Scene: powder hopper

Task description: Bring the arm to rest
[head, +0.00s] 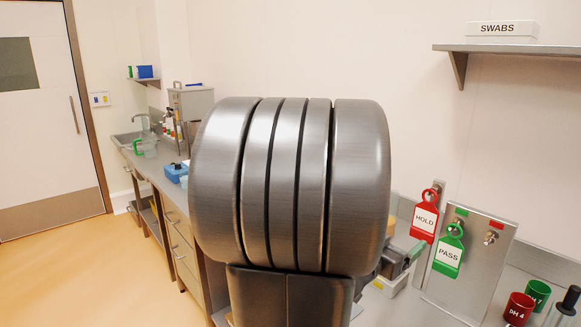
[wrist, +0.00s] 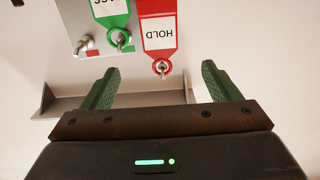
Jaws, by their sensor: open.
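My gripper (wrist: 160,85) is open and empty in the wrist view, its two green fingers wide apart. In the head view my large grey arm joint fills the middle. A dark part with a green edge at its right looks like part of my gripper (head: 398,258); the rest is hidden behind my arm. The red HOLD tag (head: 425,220) hangs left of a metal board, and the green PASS tag (head: 449,252) hangs on the board. Both tags appear upside down in the wrist view, HOLD (wrist: 158,28) and PASS (wrist: 110,10), beyond the fingers and apart from them.
The metal board (head: 470,275) has a bare peg (head: 491,238) under a red mark. Red (head: 519,308) and green (head: 537,293) cups stand at lower right. A wall shelf (head: 520,48) holds a SWABS box (head: 501,31). A bench with a sink runs left; open floor (head: 80,270) lies beyond.

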